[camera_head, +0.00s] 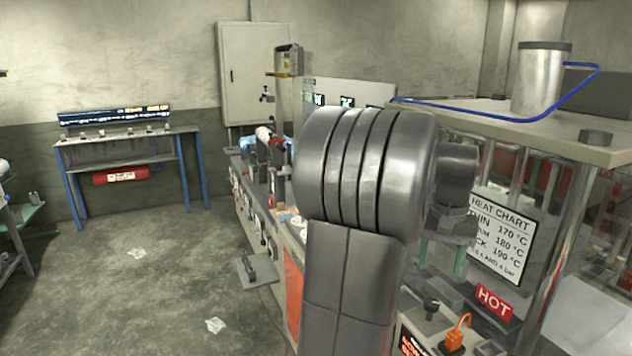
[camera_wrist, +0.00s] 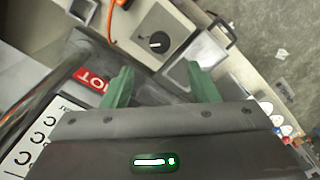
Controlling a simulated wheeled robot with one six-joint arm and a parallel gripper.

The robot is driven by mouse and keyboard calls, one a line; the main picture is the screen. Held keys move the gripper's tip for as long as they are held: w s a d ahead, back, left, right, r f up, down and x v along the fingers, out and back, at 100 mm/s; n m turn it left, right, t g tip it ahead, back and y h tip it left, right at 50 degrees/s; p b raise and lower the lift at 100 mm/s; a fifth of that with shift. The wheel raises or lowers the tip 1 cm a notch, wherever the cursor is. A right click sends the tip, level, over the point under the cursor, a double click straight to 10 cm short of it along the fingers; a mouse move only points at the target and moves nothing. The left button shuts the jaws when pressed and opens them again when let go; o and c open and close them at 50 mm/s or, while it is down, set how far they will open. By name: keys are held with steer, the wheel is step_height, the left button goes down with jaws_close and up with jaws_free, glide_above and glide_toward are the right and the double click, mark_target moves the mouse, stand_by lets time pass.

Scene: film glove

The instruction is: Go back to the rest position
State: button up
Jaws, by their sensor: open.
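My gripper (camera_wrist: 160,88) shows in the wrist view with its two green fingers apart and nothing between them. Beyond the fingers are a control box with a black knob (camera_wrist: 158,41) and a grey panel. In the head view my grey arm rises in the middle and hides much of the bench behind it. A small part of my green gripper (camera_head: 443,257) shows just right of the arm, in front of the heat chart; its tips are hard to make out there.
The heat chart (camera_head: 500,235) and red HOT label (camera_head: 494,301) are close on the right, by a machine with a metal cylinder (camera_head: 540,82) on top. A long cluttered bench runs behind my arm. A blue-legged table (camera_head: 130,150) stands far left. The left floor (camera_head: 130,290) is mostly clear.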

mark_target(432, 301)
step_height(432, 301, down, 10)
steer(key=shift+p, duration=0.4)
steer(key=shift+r, duration=0.15)
